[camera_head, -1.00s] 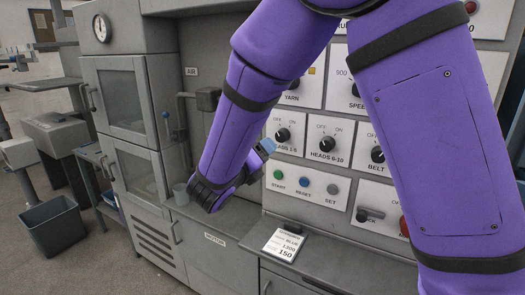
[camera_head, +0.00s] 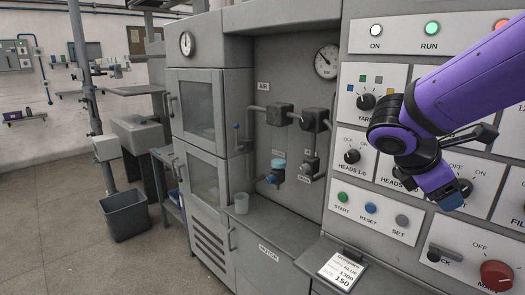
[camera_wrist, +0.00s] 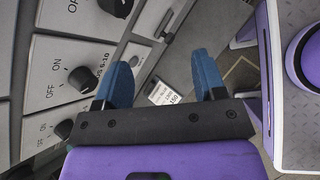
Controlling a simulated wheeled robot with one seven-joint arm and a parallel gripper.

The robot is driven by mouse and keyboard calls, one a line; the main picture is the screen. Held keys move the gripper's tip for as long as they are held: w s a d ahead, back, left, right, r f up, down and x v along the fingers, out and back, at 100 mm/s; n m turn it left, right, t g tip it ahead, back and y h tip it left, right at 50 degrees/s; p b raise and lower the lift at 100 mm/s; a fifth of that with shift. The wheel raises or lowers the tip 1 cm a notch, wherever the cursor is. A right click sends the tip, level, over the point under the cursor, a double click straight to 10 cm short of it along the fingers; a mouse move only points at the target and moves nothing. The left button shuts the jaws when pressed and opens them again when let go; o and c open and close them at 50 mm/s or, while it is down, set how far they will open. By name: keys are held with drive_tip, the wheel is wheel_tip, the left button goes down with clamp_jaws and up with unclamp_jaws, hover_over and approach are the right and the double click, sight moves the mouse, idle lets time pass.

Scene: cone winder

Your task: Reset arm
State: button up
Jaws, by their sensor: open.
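My gripper (camera_head: 449,196) has blue fingertips and hangs in front of the control panel at the right of the head view, with the purple arm coming in from the upper right. In the wrist view my gripper (camera_wrist: 164,78) is open, and nothing is between its two blue fingers. The arm covers part of the heads 6-10 and belt plates.
The panel carries a yarn knob (camera_head: 366,101), a heads 1-5 knob (camera_head: 352,156), a green start button (camera_head: 342,197), a lock lever (camera_head: 445,254) and a red main knob (camera_head: 497,275).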

drive_tip(key=s+a+r+m+t+y, duration=0.2)
drive_tip(key=s+r+m+t+y, duration=0.1)
drive_tip(key=s+m+y, duration=0.6)
drive_tip(key=shift+s+a+r+m, duration=0.25)
drive_tip(key=shift+s+m, duration=1.75)
drive_tip(key=shift+m, duration=1.7)
